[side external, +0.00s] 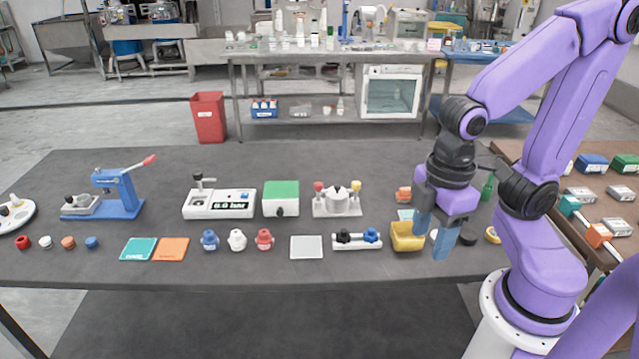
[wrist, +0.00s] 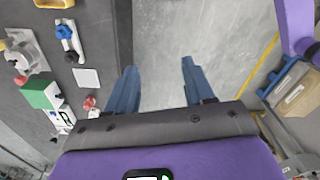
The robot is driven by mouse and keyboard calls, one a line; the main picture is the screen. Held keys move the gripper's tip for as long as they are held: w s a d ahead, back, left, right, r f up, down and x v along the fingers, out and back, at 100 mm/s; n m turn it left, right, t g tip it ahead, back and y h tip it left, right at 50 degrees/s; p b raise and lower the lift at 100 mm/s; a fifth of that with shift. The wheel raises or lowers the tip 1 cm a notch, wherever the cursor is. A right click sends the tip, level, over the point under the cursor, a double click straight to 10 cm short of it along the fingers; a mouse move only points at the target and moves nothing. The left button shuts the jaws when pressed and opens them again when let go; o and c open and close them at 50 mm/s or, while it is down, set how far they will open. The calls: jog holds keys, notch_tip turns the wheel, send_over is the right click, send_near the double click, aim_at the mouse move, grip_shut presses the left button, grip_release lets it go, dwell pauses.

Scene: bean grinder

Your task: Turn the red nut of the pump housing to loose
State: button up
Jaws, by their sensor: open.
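The pump housing appears to be the grey metal body (side external: 338,205) on the table, right of the green-topped box. A red nut (side external: 318,187) stands on its left side and a yellow one (side external: 356,186) on its right. The wrist view shows the housing (wrist: 28,52) at the left edge, with the red nut (wrist: 20,80) on its lower side. My gripper (side external: 433,240) is open, fingers pointing down, right of the housing near the yellow bin. In the wrist view my gripper (wrist: 158,72) has empty space between its blue fingers, with floor beyond.
The yellow bin (side external: 408,238) stands beside my fingers. A black-and-blue-knobbed block (side external: 357,241) and a grey pad (side external: 306,247) lie in front of the housing. The green-topped box (side external: 281,198) stands close on its left. Table is bare behind the housing.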

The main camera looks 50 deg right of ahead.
jog(key=w+a+r+m, duration=0.1)
jog(key=w+a, duration=0.1)
jog(key=w, duration=0.4)
jog(key=w+a+r+m, duration=0.1)
jog(key=w+r, duration=0.1)
jog(key=w, duration=0.5)
jog(key=m, duration=0.4)
send_over(318, 184)
jog(key=f, duration=0.2)
notch_tip(318, 184, down, 16)
jog(key=shift+d+f, duration=0.1)
jog(key=shift+f, duration=0.05)
grip_shut()
